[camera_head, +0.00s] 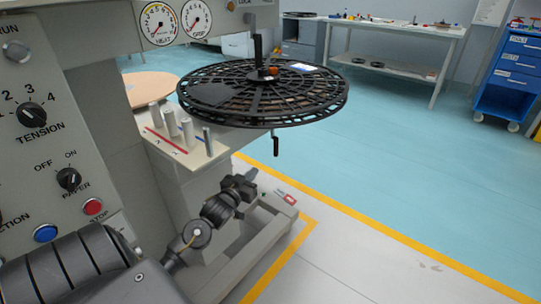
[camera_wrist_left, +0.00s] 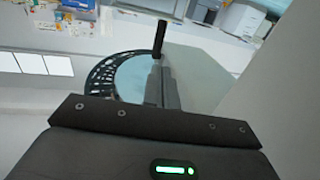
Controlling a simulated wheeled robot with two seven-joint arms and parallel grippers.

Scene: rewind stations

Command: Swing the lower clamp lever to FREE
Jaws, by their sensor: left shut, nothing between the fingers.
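A short black lever (camera_head: 275,143) hangs down below the rim of the black reel (camera_head: 262,93). I take it for the lower clamp lever, but no FREE mark is readable near it. My left gripper (camera_head: 248,178) is below the reel, beside the machine, lower and to the left of that lever and apart from it in the head view. In the left wrist view, the shut fingers (camera_wrist_left: 162,72) point towards a black handle (camera_wrist_left: 158,38) just beyond their tips; I cannot tell whether they touch. Nothing is between the fingers. My right gripper is not in view.
A black upright handle and orange knob (camera_head: 271,71) are on top of the reel. Metal posts (camera_head: 187,132) stand on a ledge left of the gripper. The control panel (camera_head: 60,130) is close on the left. The floor right of the yellow line (camera_head: 350,222) is clear.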

